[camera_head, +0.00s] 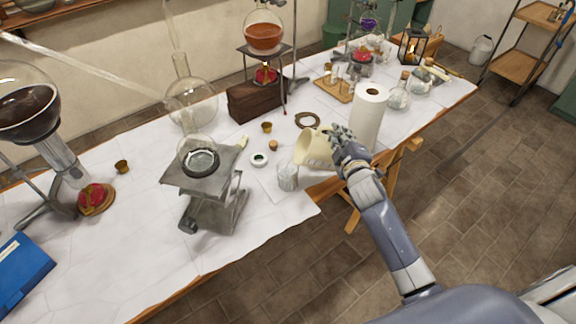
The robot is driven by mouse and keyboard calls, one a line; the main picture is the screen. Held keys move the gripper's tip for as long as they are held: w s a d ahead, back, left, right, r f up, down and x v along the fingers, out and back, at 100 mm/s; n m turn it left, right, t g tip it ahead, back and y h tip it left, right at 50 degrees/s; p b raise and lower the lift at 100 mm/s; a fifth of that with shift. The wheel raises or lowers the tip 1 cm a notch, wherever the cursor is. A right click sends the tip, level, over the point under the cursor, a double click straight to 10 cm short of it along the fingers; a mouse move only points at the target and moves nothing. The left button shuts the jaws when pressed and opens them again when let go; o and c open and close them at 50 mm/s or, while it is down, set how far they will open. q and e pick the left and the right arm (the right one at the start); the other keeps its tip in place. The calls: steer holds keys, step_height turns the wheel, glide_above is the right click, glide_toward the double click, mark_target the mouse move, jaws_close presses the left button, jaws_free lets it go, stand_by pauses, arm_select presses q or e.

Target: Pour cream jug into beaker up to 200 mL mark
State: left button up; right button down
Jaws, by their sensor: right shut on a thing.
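A cream jug (313,148) is held above the table, tilted to the left with its mouth towards the beaker. My right gripper (343,146) is shut on the jug from its right side. A small clear glass beaker (288,178) stands upright on the white tabletop, just below and left of the jug's mouth. The beaker's marks and liquid level are too small to read. I cannot tell whether cream is flowing. My left gripper is not in view.
A paper roll (369,117) stands close behind my right gripper. A metal lab jack (208,190) with a ring stands left of the beaker. A small round lid (259,160) and corks lie nearby. Glass flasks (191,95) stand farther back. The table's front edge is close to the beaker.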

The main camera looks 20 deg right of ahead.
steer(key=shift+a+r, duration=0.15)
steer(key=shift+r, duration=0.1)
stand_by(0.3)
steer(key=shift+f, duration=0.1)
